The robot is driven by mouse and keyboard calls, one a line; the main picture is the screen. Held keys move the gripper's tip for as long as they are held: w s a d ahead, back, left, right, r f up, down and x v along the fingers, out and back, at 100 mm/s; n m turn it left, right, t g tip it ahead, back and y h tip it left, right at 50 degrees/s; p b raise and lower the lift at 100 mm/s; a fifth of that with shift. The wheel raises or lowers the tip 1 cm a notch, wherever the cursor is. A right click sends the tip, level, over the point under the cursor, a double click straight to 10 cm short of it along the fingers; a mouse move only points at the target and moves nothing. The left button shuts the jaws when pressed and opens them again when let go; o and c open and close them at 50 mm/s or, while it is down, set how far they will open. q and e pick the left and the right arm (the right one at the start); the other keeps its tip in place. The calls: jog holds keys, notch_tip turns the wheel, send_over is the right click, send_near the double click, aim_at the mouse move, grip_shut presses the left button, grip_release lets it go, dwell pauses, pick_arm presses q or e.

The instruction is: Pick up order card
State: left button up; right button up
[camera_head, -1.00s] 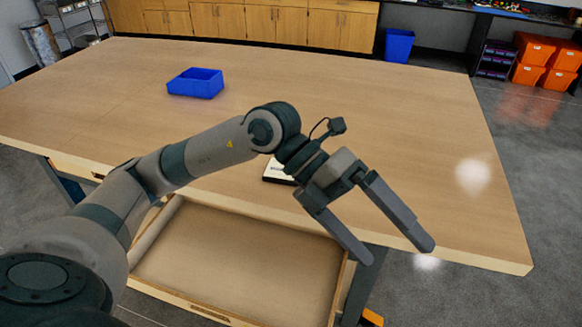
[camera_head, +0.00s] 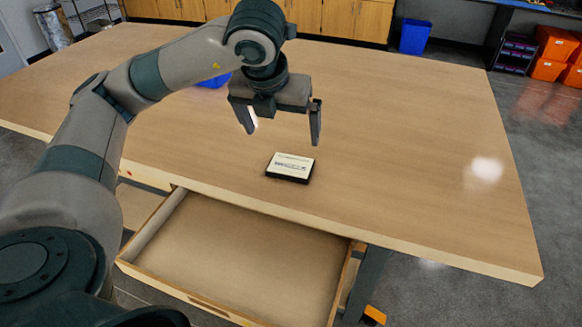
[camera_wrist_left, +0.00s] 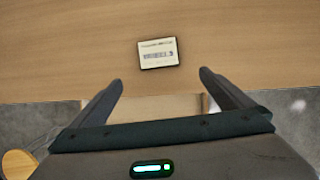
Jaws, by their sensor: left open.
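The order card (camera_head: 291,166) is a small white card with dark print and a dark edge, lying flat on the wooden table near its front edge. My left gripper (camera_head: 283,138) is open and empty, above the table and a little behind the card in the head view. In the left wrist view, the card (camera_wrist_left: 158,53) shows beyond the fingertips, roughly centred between the fingers of the gripper (camera_wrist_left: 160,78). Nothing touches the card. My right gripper is not in view.
An open, empty drawer (camera_head: 240,255) sticks out below the table's front edge. A blue bin (camera_head: 213,82) on the table is partly hidden behind my left arm. The right part of the tabletop (camera_head: 420,150) is clear. Orange bins (camera_head: 553,45) stand on the floor at the far right.

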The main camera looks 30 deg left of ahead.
pick_arm(q)
jog(key=shift+f, duration=0.15)
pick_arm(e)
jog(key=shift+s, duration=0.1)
pick_arm(q)
jog(key=p, duration=0.4)
send_over(288, 175)
jog(key=f, duration=0.9)
jog(key=shift+s+d+f, duration=0.1)
jog(key=shift+s+f, duration=0.25)
jog(key=shift+f, duration=0.05)
jog(key=shift+w+f, duration=0.25)
jog(key=shift+f, duration=0.35)
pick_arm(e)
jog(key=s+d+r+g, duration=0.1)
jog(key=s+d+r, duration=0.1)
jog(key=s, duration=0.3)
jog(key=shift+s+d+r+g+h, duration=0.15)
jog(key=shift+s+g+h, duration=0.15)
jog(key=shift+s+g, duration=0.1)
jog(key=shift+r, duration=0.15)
